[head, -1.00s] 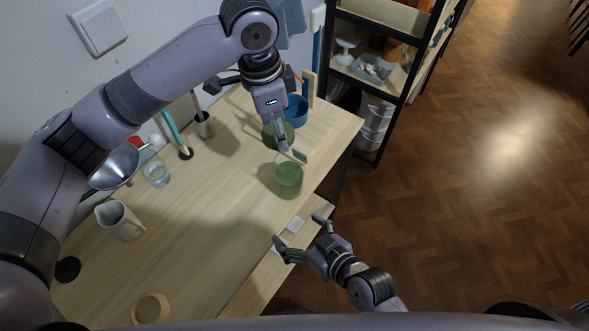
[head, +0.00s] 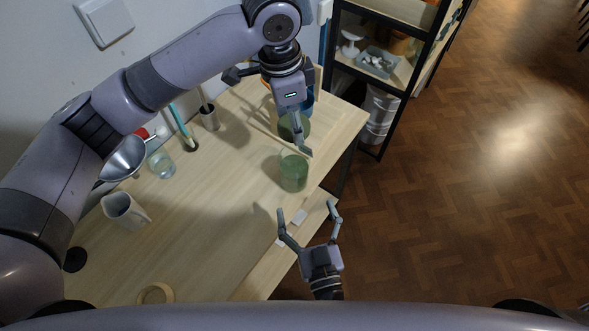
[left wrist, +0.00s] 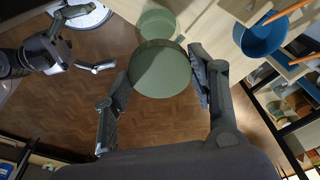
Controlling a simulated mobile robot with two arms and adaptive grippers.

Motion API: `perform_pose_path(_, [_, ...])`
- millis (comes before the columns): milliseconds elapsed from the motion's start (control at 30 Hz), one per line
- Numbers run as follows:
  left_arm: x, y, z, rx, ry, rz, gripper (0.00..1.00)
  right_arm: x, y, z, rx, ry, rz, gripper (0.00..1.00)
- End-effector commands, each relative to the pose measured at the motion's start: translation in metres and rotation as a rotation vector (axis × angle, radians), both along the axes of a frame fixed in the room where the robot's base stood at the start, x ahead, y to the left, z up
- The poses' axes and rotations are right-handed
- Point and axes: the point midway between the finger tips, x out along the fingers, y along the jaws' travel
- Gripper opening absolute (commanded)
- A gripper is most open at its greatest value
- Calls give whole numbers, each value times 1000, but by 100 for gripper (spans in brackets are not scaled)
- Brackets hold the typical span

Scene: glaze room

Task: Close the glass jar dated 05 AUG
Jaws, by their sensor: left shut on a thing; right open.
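A green glass jar (head: 293,174) stands near the front right edge of the table; it also shows in the left wrist view (left wrist: 155,22). I can read no date on it. My left gripper (left wrist: 159,72) is shut on a round green lid (left wrist: 160,68), held by its rim. The lid is partly hidden behind the gripper in the head view (head: 291,128). It is apart from the jar, to its far side and above the table. My right gripper (head: 307,207) is open and empty, near the table's front edge, in front of the jar.
A blue cup (left wrist: 264,36) with sticks stands at the back right. A white pitcher (head: 124,209), a clear glass (head: 161,165), a metal cup (head: 209,118) and a wooden ring (head: 155,293) are on the left. The table's middle is clear. A shelf rack (head: 385,75) stands beyond.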

Motion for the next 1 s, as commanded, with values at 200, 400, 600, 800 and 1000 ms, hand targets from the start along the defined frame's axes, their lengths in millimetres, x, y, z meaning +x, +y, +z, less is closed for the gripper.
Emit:
perform_pose_path(200, [0,0,0,0,0,0,42,0,-1,0,0,-1,-4,84])
perform_pose_path(400, [0,0,0,0,0,0,42,2,0,0,0,-2,-4,84])
perform_pose_path(600, [0,0,0,0,0,0,42,24,5,0,1,-3,-5,84])
perform_pose_path(800, [0,0,0,0,0,0,42,62,14,1,2,-5,-5,84])
perform_pose_path(1000, [0,0,0,0,0,0,42,95,21,1,1,-3,-4,84])
